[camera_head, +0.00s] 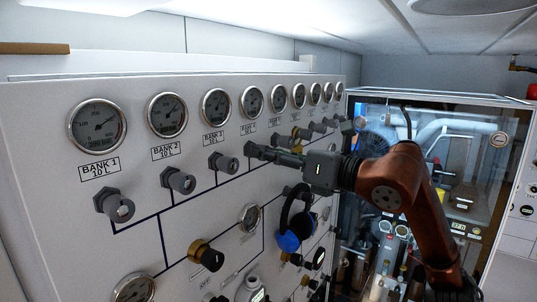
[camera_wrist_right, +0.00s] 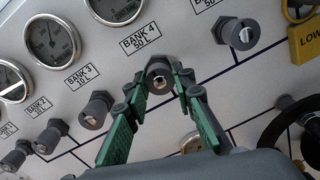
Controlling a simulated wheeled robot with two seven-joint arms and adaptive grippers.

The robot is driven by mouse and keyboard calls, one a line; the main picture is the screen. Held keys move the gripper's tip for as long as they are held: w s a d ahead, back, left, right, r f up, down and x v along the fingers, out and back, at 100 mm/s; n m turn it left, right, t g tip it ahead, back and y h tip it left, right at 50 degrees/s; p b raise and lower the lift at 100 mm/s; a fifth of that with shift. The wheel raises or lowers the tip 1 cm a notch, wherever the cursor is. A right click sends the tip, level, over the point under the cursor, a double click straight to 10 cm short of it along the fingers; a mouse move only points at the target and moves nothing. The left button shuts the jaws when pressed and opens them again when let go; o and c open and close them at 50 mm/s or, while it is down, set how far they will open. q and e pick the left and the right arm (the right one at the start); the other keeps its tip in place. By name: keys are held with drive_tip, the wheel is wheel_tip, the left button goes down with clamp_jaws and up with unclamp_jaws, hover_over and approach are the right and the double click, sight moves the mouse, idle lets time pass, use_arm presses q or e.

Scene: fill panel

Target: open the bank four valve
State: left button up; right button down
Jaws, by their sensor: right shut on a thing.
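The bank four valve (camera_wrist_right: 158,72) is a small dark grey knob below the "BANK 4 50 L" label (camera_wrist_right: 140,38) in the right wrist view. My right gripper (camera_wrist_right: 161,84) has its green-padded fingers on either side of this knob and is shut on it. In the head view my right gripper (camera_head: 254,151) reaches in from the right to the panel below the fourth gauge (camera_head: 252,101), and its fingers mostly hide the knob. My left gripper is not in view.
The panel (camera_head: 60,230) carries a row of gauges, with matching knobs such as the bank 3 valve (camera_head: 222,162) beside my gripper. A black and blue ring-shaped item (camera_head: 290,241) sticks out below my right gripper. A glass-fronted cabinet (camera_head: 465,135) stands behind the arm.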

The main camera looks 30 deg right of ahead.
drive_tip(key=shift+n, duration=0.5)
drive_tip(key=m, duration=1.7)
drive_tip(key=m+y, duration=0.1)
drive_tip(key=m, duration=1.6)
drive_tip(key=shift+g+y, duration=0.3)
drive_tip(key=shift+g, duration=0.1)
drive_tip(key=c, duration=1.6)
unclamp_jaws()
